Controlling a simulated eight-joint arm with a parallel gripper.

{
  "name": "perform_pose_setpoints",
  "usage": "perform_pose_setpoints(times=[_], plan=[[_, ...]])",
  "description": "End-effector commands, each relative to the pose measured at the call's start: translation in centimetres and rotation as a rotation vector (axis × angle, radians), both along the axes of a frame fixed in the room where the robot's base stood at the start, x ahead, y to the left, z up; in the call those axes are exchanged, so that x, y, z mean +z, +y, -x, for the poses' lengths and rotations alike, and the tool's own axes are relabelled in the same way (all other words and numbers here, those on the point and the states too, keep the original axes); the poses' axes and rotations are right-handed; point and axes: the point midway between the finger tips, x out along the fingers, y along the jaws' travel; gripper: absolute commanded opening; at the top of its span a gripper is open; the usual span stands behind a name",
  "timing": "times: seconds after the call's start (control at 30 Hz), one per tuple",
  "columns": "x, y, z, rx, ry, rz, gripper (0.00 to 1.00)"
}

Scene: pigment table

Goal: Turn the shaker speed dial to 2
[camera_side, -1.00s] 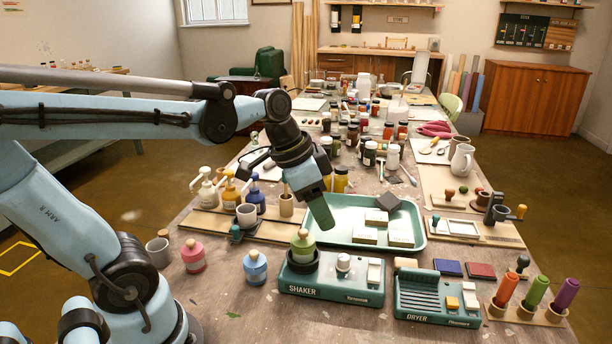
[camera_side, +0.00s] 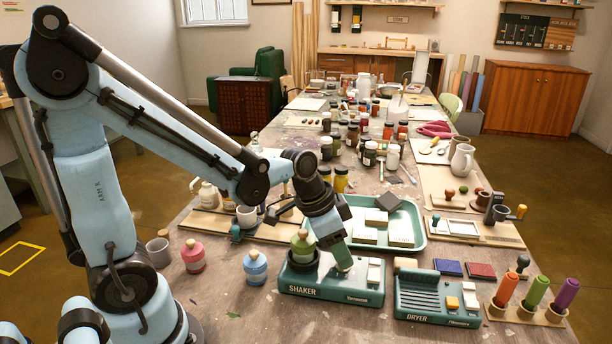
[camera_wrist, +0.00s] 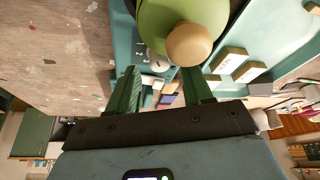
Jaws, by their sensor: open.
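The green shaker (camera_side: 330,291) stands at the front of the table. A green jar with a tan knob (camera_side: 303,243) sits in its round holder; the same jar (camera_wrist: 170,18) fills the top of the wrist view. My gripper (camera_side: 343,264) reaches down over the dial's place beside the jar and hides the dial in the side view. In the wrist view the white dial (camera_wrist: 157,61), with small numerals beside it, shows between the tips of my open green fingers (camera_wrist: 160,78). Its exact setting, and whether a finger touches it, I cannot tell.
White blocks (camera_side: 375,270) sit at the shaker's right end. The dryer (camera_side: 420,296) stands to the right, the teal tray (camera_side: 425,232) behind. Pink (camera_side: 193,256) and blue (camera_side: 255,267) jars stand to the left. The front table edge area is mostly clear.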

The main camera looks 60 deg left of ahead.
Motion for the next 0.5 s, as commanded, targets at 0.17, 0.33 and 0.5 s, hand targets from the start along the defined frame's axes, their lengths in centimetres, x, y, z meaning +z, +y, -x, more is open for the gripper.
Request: perform_pose_setpoints(times=[0.17,0.33,0.5], plan=[[-1.1,-0.2,-0.4,0.000,0.000,0.000,0.50],[-1.6,-0.3,-0.6,0.000,0.000,0.000,0.50],[-1.6,-0.3,-0.6,0.000,0.000,0.000,0.50]])
